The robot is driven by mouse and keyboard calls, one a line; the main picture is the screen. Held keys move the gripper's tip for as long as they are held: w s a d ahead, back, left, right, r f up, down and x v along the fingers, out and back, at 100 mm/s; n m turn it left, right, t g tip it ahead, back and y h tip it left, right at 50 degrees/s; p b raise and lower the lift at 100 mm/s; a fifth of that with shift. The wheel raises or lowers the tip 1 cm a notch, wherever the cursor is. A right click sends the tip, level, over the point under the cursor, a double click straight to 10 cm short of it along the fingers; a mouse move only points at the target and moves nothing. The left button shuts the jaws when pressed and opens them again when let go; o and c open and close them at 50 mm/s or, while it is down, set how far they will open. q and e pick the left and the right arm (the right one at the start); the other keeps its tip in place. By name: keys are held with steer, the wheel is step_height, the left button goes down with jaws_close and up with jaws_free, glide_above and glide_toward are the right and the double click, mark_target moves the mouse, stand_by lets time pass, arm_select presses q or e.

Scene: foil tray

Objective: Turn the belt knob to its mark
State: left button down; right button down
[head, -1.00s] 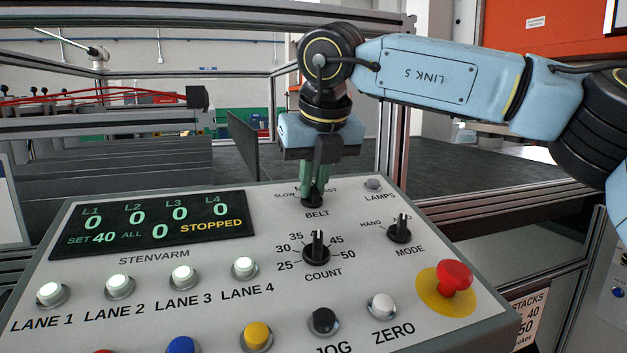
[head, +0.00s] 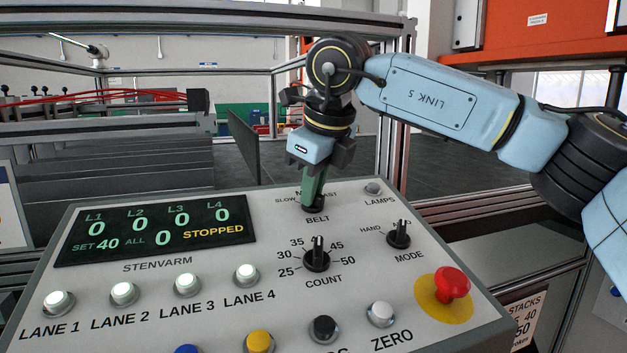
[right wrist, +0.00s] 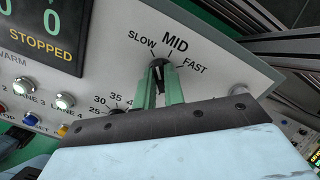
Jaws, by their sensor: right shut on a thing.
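The belt knob (head: 320,205) is a small black knob at the top of the sloping control panel (head: 215,265), above the word BELT. My right gripper (head: 314,197) reaches down from above with its green fingers shut on the knob. In the right wrist view the black belt knob (right wrist: 157,67) sits between the two green fingertips (right wrist: 160,76). The labels SLOW, MID and FAST fan out around it there. In the head view the gripper partly covers these labels. The fingers hide much of the knob, and I cannot tell exactly which mark it points to. My left gripper is not in view.
The count knob (head: 317,257) stands just below, and the mode knob (head: 398,234) is to the right. A red mushroom button (head: 452,283) stands at lower right. Lane buttons (head: 124,293) line the left. The display (head: 160,229) reads STOPPED. Metal frame bars rise behind.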

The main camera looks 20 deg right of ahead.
steer(key=shift+n+p, duration=0.4)
steer(key=shift+n, duration=0.7)
steer(key=c, duration=1.5)
jaws_free()
steer(key=v, duration=1.3)
steer(key=shift+d+r, duration=0.15)
steer(key=shift+r, duration=0.1)
